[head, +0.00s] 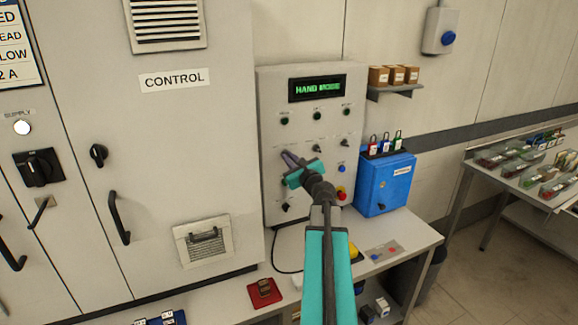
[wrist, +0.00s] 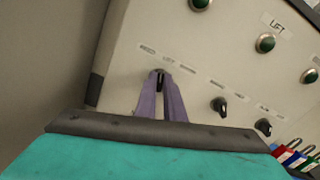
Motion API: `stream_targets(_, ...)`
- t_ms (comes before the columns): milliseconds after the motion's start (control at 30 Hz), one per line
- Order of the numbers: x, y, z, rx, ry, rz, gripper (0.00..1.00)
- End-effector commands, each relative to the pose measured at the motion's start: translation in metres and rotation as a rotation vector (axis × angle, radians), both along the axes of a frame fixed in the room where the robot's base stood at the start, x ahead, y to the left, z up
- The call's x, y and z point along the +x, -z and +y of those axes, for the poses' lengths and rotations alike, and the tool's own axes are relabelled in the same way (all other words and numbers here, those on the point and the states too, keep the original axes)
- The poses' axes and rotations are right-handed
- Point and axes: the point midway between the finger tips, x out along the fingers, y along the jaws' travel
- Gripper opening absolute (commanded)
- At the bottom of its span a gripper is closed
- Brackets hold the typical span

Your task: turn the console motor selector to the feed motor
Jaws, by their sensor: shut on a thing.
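The grey console (head: 270,95) stands on the bench, and its green display (head: 317,88) appears to read "HAND MODE". My gripper (head: 287,156) is at the left end of the console's selector row. In the wrist view my gripper (wrist: 160,84) has its purple fingers closed around a small dark selector knob (wrist: 160,72). The fingers hide most of this knob, and I cannot tell which way it points. The labels around it are too blurred to read. Two more black selectors, a middle one (wrist: 219,105) and a right one (wrist: 263,127), sit to its right, clear of the fingers.
Green buttons (wrist: 266,43) sit above the selectors. A red emergency button (head: 341,193) is low on the console, near my arm. A blue box (head: 385,185) with padlocks on top stands to the right. A control cabinet (head: 190,120) stands to the left.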

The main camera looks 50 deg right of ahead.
Motion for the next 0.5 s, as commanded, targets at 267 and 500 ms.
stream_targets(267,0.0020,0.0048,0.0014,-0.212,-0.003,0.082,0.00)
stream_targets(500,0.0021,0.0038,0.0015,-0.376,-0.002,0.148,0.00)
